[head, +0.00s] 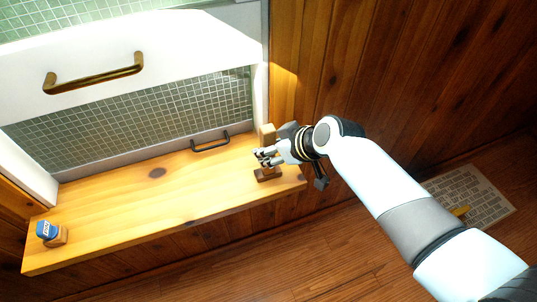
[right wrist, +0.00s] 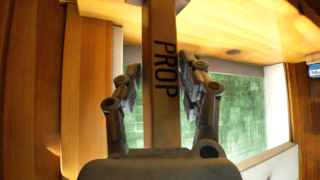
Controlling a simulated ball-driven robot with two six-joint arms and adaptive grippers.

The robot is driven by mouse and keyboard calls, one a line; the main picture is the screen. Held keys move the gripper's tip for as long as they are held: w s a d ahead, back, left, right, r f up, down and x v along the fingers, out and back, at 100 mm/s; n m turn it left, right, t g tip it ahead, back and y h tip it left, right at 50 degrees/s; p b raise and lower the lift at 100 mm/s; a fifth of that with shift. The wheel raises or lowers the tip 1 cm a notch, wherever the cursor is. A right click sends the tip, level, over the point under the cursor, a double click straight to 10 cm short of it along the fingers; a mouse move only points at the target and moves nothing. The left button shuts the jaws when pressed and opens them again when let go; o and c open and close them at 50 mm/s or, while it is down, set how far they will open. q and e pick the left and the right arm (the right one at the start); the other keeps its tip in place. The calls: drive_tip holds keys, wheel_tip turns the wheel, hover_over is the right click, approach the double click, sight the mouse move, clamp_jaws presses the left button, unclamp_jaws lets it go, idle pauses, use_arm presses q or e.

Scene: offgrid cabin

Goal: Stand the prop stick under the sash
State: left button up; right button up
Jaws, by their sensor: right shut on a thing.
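The prop stick is a wooden bar marked PROP in the right wrist view (right wrist: 165,110), standing between the fingers of my right gripper (right wrist: 163,95). In the head view its top (head: 267,132) shows above my right gripper (head: 266,157), which is shut on it at the right end of the sill. The stick is right of the window frame. My left gripper is out of view.
The wooden sill (head: 140,205) is mostly clear. A blue item (head: 46,230) on a small wooden block stands at its left end. A dark handle (head: 210,142) lies at the window's bottom edge. A patterned floor mat (head: 480,200) lies at the right.

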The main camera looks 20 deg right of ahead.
sight(273, 135)
drive_tip(key=shift+r+p, duration=0.85)
drive_tip(key=shift+r, duration=0.05)
drive_tip(key=shift+r+p, duration=1.6)
drive_tip(key=shift+r, duration=0.1)
